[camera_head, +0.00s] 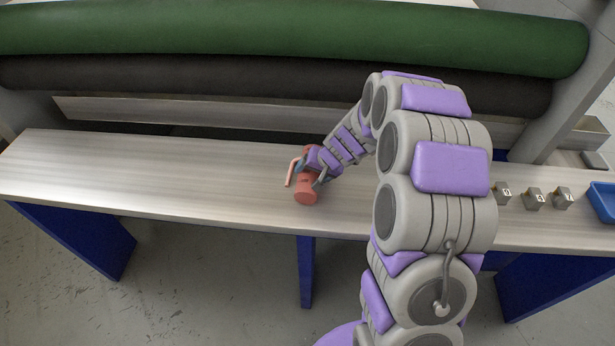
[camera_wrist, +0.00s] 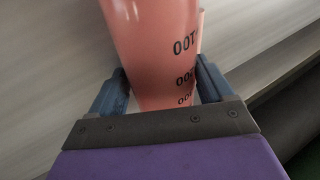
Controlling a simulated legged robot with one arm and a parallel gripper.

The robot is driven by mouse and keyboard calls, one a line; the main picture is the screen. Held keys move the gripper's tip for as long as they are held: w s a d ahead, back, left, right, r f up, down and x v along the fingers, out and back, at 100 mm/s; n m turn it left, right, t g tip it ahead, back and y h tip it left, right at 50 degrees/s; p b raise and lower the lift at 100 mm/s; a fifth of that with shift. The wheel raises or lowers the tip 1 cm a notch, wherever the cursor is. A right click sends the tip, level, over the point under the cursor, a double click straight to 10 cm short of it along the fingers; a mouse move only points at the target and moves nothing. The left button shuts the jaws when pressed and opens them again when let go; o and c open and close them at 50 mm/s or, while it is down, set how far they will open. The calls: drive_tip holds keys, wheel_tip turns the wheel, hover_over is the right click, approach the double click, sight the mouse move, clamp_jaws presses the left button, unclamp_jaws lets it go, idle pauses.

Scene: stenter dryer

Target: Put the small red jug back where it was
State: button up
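The small red jug (camera_head: 306,190) is at the middle of the long metal table in the head view. Its handle (camera_head: 291,172) points to the left there. My gripper (camera_head: 311,178) reaches it from the upper right. In the wrist view the jug (camera_wrist: 155,45) fills the space between the two dark blue fingers of my gripper (camera_wrist: 160,82), with black volume marks on its side. The fingers lie against both its sides, so my gripper looks shut on it. I cannot tell whether the jug rests on the table or is slightly raised.
The metal table (camera_head: 150,175) is clear left of the jug. Several small numbered metal blocks (camera_head: 533,199) and a blue tray (camera_head: 601,199) are at the right. A green roller (camera_head: 290,38) and a dark roller (camera_head: 220,82) run behind the table.

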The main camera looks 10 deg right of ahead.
drive_tip(key=shift+a, duration=0.15)
drive_tip(key=shift+c, duration=0.4)
drive_tip(key=c, duration=0.7)
drive_tip(key=shift+r, duration=0.1)
